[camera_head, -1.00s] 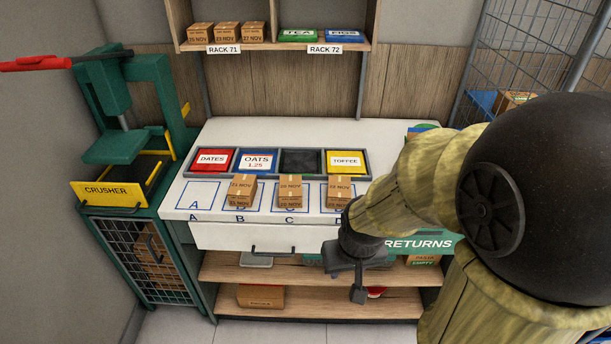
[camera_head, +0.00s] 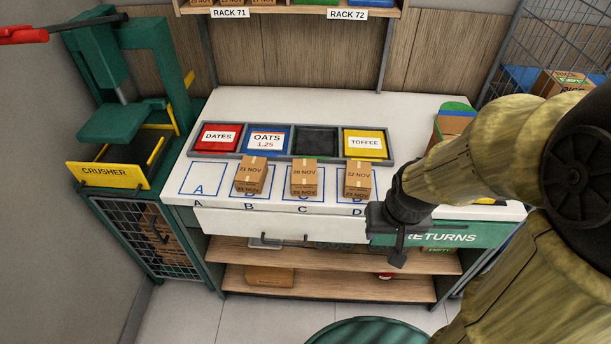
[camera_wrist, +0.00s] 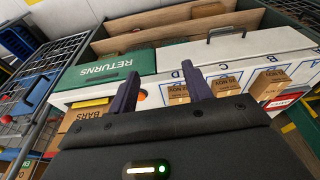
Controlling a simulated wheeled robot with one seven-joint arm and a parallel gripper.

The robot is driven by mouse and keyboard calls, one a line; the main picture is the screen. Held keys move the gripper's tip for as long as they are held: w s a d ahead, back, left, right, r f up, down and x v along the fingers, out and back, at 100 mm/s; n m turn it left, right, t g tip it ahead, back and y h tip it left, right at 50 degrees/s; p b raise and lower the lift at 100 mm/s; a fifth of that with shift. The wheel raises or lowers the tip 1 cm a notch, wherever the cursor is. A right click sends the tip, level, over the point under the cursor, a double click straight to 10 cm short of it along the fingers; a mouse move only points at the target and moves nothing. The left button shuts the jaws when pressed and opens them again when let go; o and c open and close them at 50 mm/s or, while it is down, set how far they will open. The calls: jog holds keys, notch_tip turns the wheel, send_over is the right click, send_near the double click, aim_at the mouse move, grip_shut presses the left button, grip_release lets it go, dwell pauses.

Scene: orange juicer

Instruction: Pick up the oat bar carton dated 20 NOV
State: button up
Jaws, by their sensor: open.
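The carton dated 20 NOV (camera_head: 304,177) is a small brown taped box on the white counter at square C, the middle of three alike. The carton reading 21 NOV (camera_head: 251,175) is to its left at B, and one reading 22 NOV (camera_head: 357,179) is to its right at D. My gripper (camera_head: 386,238) is in front of the counter edge, right of and lower in the picture than the 20 NOV carton, apart from it. In the wrist view my gripper (camera_wrist: 158,70) has its fingers spread and empty; the 20 NOV carton (camera_wrist: 225,86) lies beyond them to the right.
A tray of lidded bins (camera_head: 391,156) sits behind the cartons, one bin dark. A drawer with a handle (camera_head: 250,224) is below the counter edge, beside the green RETURNS panel (camera_head: 480,235). The green crusher (camera_head: 110,130) stands left. Square A (camera_head: 201,180) is bare.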

jog(key=o, duration=0.4)
jog(key=shift+w+a+f, duration=0.2)
jog(key=shift+w, duration=0.05)
jog(key=shift+c, duration=0.2)
jog(key=o, duration=0.5)
jog(key=w+a+f+t, duration=0.1)
jog(key=w, duration=0.1)
jog(key=w+a+f+t+b, duration=0.1)
jog(key=w+a+f, duration=0.1)
jog(key=w+a+f+t, duration=0.1)
jog(key=w, duration=0.1)
jog(key=shift+w+a+f+y+b, duration=0.3)
jog(key=shift+a+y, duration=0.1)
jog(key=w+a+f+t+b, duration=0.2)
jog(key=w+a+f+t, duration=0.3)
jog(key=w+a, duration=0.15)
jog(key=s+a+f+t+b, duration=0.1)
jog(key=a+t, duration=0.1)
jog(key=a+f+t+b, duration=0.1)
jog(key=a+t, duration=0.1)
jog(key=t, duration=0.1)
jog(key=s+a+f+t+b, duration=0.1)
jog(key=a+t, duration=0.1)
jog(key=shift+s+f, duration=0.1)
jog(key=shift+s, duration=0.25)
jog(key=shift+w, duration=0.1)
